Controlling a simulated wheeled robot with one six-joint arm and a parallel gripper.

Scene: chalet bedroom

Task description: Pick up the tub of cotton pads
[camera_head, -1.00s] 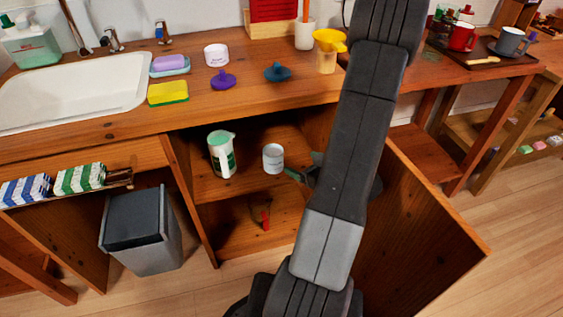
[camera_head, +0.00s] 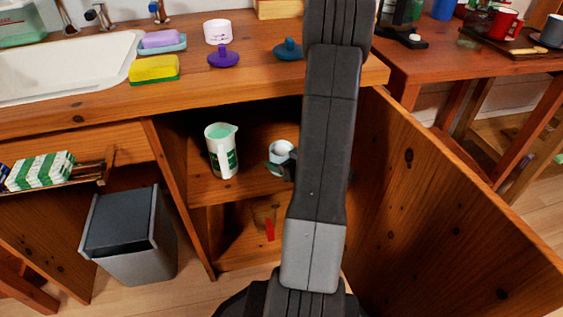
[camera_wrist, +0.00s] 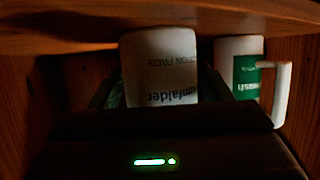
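The tub of cotton pads (camera_head: 280,152) is a small pale cylinder on the upper shelf inside the open cabinet under the counter. In the wrist view the tub (camera_wrist: 160,70) stands close in front, with dark lettering on its side. My gripper (camera_head: 289,165) reaches into the cabinet at the tub, and my arm hides much of it. In the wrist view my gripper's fingers (camera_wrist: 160,92) show at the left and right sides of the tub. Whether they press on it cannot be told.
The open cabinet door (camera_head: 440,205) is at the right. A grey bin (camera_head: 130,240) stands at the left. The counter edge (camera_head: 230,100) is above.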

